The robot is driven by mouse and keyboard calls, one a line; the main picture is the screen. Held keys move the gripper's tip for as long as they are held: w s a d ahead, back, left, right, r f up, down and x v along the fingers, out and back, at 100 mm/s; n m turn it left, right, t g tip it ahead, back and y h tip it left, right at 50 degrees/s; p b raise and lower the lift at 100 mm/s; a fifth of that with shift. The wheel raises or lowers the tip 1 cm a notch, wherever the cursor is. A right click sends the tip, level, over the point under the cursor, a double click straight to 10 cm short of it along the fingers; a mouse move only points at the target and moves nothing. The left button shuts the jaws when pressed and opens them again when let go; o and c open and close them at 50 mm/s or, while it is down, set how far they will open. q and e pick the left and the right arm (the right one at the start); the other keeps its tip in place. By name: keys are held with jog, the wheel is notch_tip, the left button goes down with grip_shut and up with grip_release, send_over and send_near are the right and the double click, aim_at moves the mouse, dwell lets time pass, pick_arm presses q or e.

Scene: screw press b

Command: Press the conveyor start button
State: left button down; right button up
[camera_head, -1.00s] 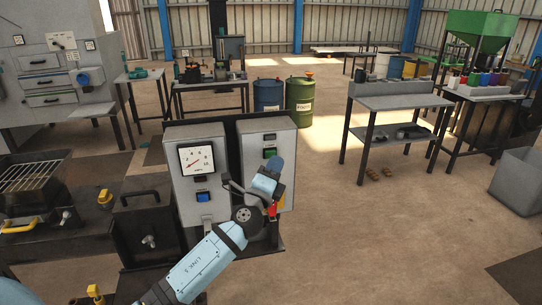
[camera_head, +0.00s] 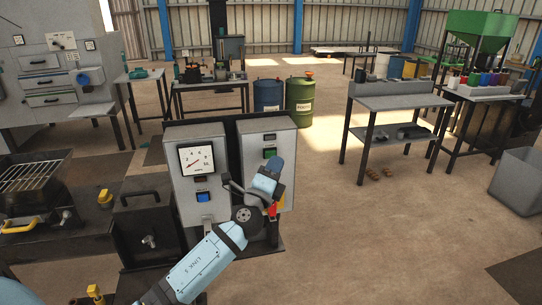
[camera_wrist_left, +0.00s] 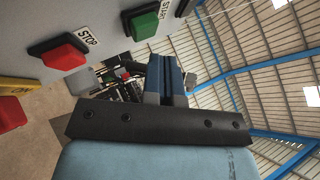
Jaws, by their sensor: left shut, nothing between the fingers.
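The green START button (camera_wrist_left: 145,25) sits on a grey panel in the left wrist view, with the START label beside it. It also shows on the right-hand control box in the head view (camera_head: 270,153). My left gripper (camera_wrist_left: 165,72) is shut and empty. In the left wrist view its fingers appear just below the green button in the picture; I cannot tell whether they touch it. My right gripper is in neither view.
A red STOP button (camera_wrist_left: 64,54) is close to the green one. A gauge (camera_head: 196,160) and a blue button (camera_head: 203,197) are on the neighbouring box. Open floor lies to the right.

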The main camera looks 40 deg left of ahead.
pick_arm(q)
jog(key=shift+a, duration=0.1)
dwell(0.3)
jog(key=shift+w+a, duration=0.25)
jog(key=shift+w, duration=0.05)
jog(key=shift+w+a+b, duration=0.25)
jog(key=shift+a+b, duration=0.1)
jog(key=shift+b, duration=0.1)
dwell(0.6)
jog(key=shift+d, duration=0.1)
jog(key=shift+s+d, duration=0.55)
jog(key=shift+d, duration=0.05)
jog(key=shift+s+d, duration=0.1)
jog(key=s+d, duration=0.3)
jog(key=shift+d, duration=0.3)
dwell(0.4)
dwell(0.5)
